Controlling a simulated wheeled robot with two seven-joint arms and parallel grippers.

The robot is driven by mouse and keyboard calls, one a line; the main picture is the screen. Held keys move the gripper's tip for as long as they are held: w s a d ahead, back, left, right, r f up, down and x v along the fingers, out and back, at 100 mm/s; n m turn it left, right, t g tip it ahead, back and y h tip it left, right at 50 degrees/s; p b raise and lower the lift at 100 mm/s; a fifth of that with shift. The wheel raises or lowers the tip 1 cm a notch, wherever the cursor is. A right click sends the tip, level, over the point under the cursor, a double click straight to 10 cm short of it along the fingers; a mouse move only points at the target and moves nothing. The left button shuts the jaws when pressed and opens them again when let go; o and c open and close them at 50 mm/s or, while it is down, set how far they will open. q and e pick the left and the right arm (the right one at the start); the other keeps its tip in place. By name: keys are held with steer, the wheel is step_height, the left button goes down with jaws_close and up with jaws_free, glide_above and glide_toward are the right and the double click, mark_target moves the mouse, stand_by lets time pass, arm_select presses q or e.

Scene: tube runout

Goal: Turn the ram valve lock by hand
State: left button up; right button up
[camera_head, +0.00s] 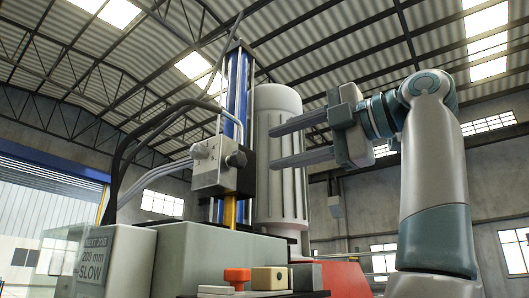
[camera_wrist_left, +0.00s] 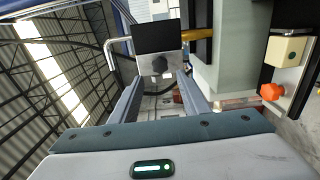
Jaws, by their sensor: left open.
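A grey valve block (camera_head: 218,172) with hoses sits on a blue ram column (camera_head: 235,95) in the head view. A bent metal rod (camera_wrist_left: 109,50) is beside the plate. My left gripper (camera_head: 272,147) is open and empty, its fingers pointing at the block from the right, apart from it; it also shows in the left wrist view (camera_wrist_left: 160,84).
A white ribbed cylinder (camera_head: 280,185) stands behind my fingers. Below are an orange knob (camera_head: 237,275), a cream block (camera_head: 269,278) and a grey cabinet (camera_head: 190,262). A sign (camera_head: 93,257) reads "NEXT JOB 200 mm SLOW". Hoses (camera_head: 135,125) hang left of the block.

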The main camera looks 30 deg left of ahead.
mark_target(242, 158)
arm_select(q)
steer(key=shift+w+a, duration=0.15)
steer(key=shift+a, duration=1.8)
steer(key=shift+w+a, duration=0.15)
steer(key=shift+a, duration=1.75)
steer(key=shift+c, duration=0.3)
steer(key=c, duration=0.8)
steer(key=shift+o, duration=0.2)
